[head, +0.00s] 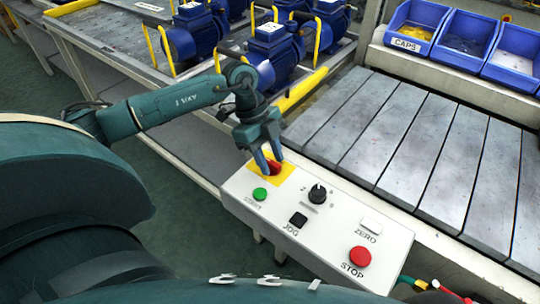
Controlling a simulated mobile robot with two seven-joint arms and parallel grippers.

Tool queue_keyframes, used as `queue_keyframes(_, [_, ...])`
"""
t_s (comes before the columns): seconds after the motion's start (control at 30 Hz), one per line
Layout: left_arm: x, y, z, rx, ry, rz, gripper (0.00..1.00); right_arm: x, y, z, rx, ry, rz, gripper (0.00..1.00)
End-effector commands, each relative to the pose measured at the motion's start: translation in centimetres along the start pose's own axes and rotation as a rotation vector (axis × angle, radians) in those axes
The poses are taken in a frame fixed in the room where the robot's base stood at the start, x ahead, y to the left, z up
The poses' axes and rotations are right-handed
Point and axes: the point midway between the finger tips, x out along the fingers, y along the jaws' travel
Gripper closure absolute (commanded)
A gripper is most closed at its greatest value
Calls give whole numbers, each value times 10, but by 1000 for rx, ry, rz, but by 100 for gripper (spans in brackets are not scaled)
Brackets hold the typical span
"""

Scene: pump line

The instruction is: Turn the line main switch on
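The main switch, a red knob (274,168) on a yellow plate (287,172), sits at the far left corner of the white control panel (320,222). My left gripper (269,164) points down at it, with its fingertips around or just over the red knob. The fingers partly hide the knob, so I cannot tell its turn position or whether the fingers press on it. My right gripper is out of view.
The panel also bears a green START button (260,194), a black selector (317,194), a black JOG button (298,219), a white ZERO button (371,226) and a red STOP button (360,256). Blue pumps (273,55) stand behind; a slatted conveyor (420,140) lies right.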

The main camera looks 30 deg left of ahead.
Motion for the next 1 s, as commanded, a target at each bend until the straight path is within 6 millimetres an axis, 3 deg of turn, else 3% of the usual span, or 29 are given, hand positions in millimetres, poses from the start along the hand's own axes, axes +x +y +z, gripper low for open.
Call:
queue_keyframes(0.1, [0, 0, 0, 0, 0, 0, 64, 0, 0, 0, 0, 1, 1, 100])
queue_keyframes(0.53, [0, 0, 0, 0, 0, 0, 100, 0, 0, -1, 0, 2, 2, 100])
queue_keyframes(1.0, [-2, -1, 0, 58, 0, 24, 100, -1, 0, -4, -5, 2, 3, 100])
